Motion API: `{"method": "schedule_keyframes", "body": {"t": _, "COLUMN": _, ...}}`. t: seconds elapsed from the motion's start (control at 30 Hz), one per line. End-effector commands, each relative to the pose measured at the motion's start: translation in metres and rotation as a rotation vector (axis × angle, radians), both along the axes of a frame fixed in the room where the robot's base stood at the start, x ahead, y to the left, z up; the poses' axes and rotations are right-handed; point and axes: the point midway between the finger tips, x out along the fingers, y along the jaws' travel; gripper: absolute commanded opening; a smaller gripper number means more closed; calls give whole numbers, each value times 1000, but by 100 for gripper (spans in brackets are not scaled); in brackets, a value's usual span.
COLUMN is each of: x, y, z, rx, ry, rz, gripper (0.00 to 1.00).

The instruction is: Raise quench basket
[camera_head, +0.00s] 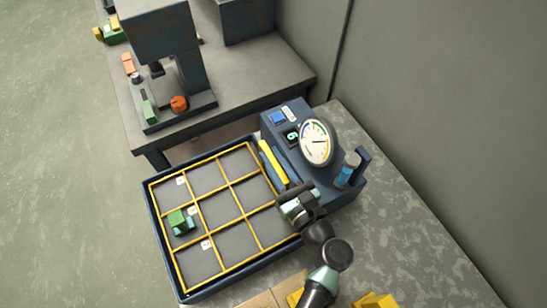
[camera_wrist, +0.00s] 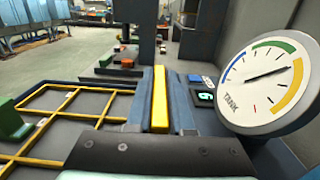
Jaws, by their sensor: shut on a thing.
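The large shallow basket (camera_head: 172,237) has dark blue walls and a yellow grid over grey compartments. Its yellow grid also shows at the left of the wrist view (camera_wrist: 75,115). A green block (camera_head: 177,221) lies in a compartment on its left side. My gripper (camera_head: 289,192) is at the basket's right edge, by the lower end of an upright yellow bar (camera_head: 268,160) on the blue tank unit (camera_head: 290,150). The yellow bar is straight ahead in the wrist view (camera_wrist: 159,98).
A round gauge (camera_head: 316,142) marked TANK stands close to the right of my gripper. A grey bench (camera_head: 240,60) with a press stands behind. Yellow pieces (camera_head: 372,300) lie at the front. A wall bounds the right.

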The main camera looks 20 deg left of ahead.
Motion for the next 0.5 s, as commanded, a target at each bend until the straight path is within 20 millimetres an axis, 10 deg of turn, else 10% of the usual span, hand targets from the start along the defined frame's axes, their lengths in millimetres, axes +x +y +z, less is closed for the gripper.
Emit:
{"method": "schedule_keyframes", "body": {"t": 0.43, "x": 2, "y": 0, "z": 19, "rx": 6, "ry": -11, "rz": 0, "gripper": 0}}
{"method": "schedule_keyframes", "body": {"t": 0.5, "x": 2, "y": 0, "z": 19, "rx": 6, "ry": -10, "rz": 0, "gripper": 32}}
